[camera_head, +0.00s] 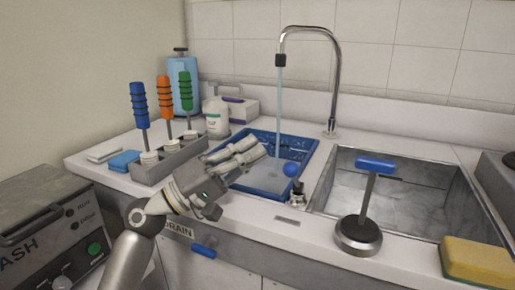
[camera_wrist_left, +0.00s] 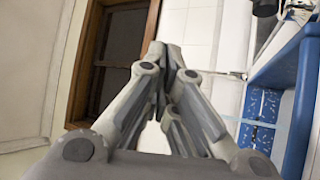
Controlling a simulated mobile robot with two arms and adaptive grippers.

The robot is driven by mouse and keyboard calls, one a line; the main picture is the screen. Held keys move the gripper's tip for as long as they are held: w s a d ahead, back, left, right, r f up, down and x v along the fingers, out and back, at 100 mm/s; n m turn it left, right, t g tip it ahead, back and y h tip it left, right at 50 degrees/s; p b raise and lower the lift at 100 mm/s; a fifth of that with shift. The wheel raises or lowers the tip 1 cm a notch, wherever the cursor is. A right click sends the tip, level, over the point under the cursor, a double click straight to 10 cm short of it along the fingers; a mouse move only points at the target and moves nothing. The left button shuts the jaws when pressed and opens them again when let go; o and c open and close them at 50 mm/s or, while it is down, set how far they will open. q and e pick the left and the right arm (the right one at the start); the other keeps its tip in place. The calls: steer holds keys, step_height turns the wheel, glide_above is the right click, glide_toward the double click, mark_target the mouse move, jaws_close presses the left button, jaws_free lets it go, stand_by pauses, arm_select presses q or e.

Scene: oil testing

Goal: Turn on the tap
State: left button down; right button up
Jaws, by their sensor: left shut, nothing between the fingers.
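The chrome gooseneck tap (camera_head: 335,85) stands behind the sinks, with its black nozzle above the blue basket (camera_head: 309,152). A thin pale-blue stream of water (camera_head: 279,110) runs from the nozzle down into the basket. A lever with a blue bar handle (camera_head: 375,165) stands on a round dark base at the front of the counter. A small blue ball knob (camera_head: 291,170) sits by the basket's right corner. My left gripper (camera_head: 262,148) is shut and empty, over the basket's left part. Its closed fingers also show in the left wrist view (camera_wrist_left: 172,60). My right gripper is out of view.
A steel sink (camera_head: 325,190) lies right of the basket. A grey rack (camera_head: 170,162) with blue, orange and green handled tools stands left of my gripper. A white bottle (camera_head: 217,118) is behind it. A yellow sponge (camera_head: 478,262) lies at front right.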

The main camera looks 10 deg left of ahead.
arm_select(q)
steer(key=v, duration=0.3)
steer(key=s+b+v, duration=0.1)
steer(key=v, duration=0.2)
steer(key=shift+d+r, duration=0.2)
steer(key=shift+r, duration=0.05)
steer(key=shift+s+a+f, duration=0.1)
steer(key=shift+s+a, duration=0.05)
steer(key=shift+a, duration=0.15)
steer(key=shift+s+a, duration=0.15)
steer(key=shift+s, duration=0.1)
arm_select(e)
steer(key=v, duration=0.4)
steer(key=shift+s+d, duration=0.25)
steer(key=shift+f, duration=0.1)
